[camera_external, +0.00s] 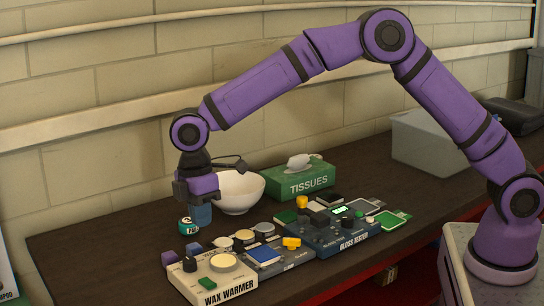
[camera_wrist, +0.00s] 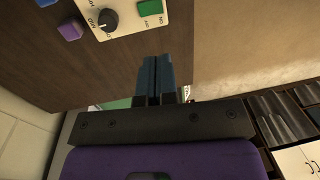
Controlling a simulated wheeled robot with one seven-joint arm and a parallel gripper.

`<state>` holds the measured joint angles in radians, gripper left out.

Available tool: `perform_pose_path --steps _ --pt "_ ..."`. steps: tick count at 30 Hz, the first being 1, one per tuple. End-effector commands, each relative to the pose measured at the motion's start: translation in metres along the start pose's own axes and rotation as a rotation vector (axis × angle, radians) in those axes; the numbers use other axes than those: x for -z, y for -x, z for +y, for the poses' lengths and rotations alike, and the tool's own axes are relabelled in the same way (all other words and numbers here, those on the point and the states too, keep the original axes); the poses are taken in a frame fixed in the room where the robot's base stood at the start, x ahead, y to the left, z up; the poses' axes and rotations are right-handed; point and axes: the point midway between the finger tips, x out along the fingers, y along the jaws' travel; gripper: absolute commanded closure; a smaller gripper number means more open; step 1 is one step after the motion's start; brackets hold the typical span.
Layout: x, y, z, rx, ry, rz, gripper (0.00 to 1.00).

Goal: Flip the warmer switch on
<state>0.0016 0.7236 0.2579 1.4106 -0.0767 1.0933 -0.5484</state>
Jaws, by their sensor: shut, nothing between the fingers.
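The cream wax warmer (camera_external: 220,292) stands at the front left of the counter, its name on its front face. Its green switch (camera_external: 207,283) sits on top beside a black knob (camera_external: 190,265). In the wrist view, part of the warmer (camera_wrist: 127,22) shows at the top edge, with the green switch (camera_wrist: 149,7) and the knob (camera_wrist: 107,19). I cannot tell which way the switch is set. My gripper (camera_external: 201,222) points down with its blue fingers shut and empty, behind the warmer and apart from it. The fingertips (camera_wrist: 154,60) also show in the wrist view.
A white bowl (camera_external: 237,191) and a green tissue box (camera_external: 299,181) stand behind. The counter's left end (camera_external: 100,250) is clear.

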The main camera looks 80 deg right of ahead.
Motion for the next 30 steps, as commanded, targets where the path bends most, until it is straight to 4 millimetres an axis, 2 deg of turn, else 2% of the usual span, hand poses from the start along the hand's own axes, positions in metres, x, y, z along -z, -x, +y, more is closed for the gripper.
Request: perform_pose_path --steps 8,13,30 --pt "0.000 -0.001 0.000 0.000 0.000 0.000 1.00" --pt "0.000 -0.013 0.000 0.001 0.000 -0.002 1.00" --pt "0.000 -0.112 0.000 0.001 0.000 -0.002 1.00"
